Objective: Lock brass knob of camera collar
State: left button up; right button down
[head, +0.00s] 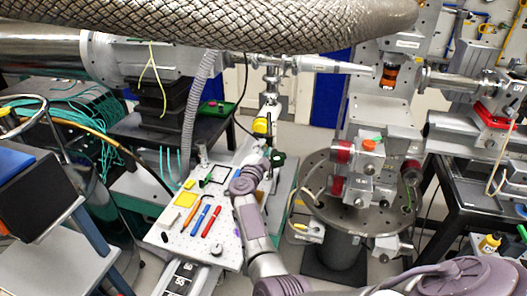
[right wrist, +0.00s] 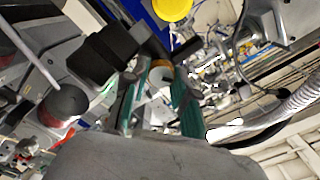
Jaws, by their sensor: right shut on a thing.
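My right gripper (right wrist: 160,92) shows large in the right wrist view, its two teal-padded fingers on either side of a small round brass-coloured knob (right wrist: 160,66) with a pale face. The fingers are shut on this knob. A black block (right wrist: 104,54), perhaps part of the camera or its collar, sits just left of the knob. In the head view my right gripper (head: 273,157) is small, at the post above the breadboard, and the knob cannot be made out there. A yellow cap (head: 262,127) is just above it; a yellow disc (right wrist: 172,8) shows at the wrist view's top. My left gripper is out of view.
The white breadboard (head: 190,236) below holds coloured tools and a yellow block (head: 186,199). A grey hose (head: 193,105) hangs left of the post. A round steel table (head: 322,205) with red-ended fittings stands to the right. A braided silver pipe (head: 220,22) crosses the top.

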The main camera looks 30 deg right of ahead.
jog(key=m+b, duration=0.2)
jog(key=m, duration=0.3)
jog(key=shift+f, duration=0.15)
jog(key=shift+m, duration=0.4)
jog(key=c, duration=0.9)
grip_release()
jog(key=shift+a, duration=0.1)
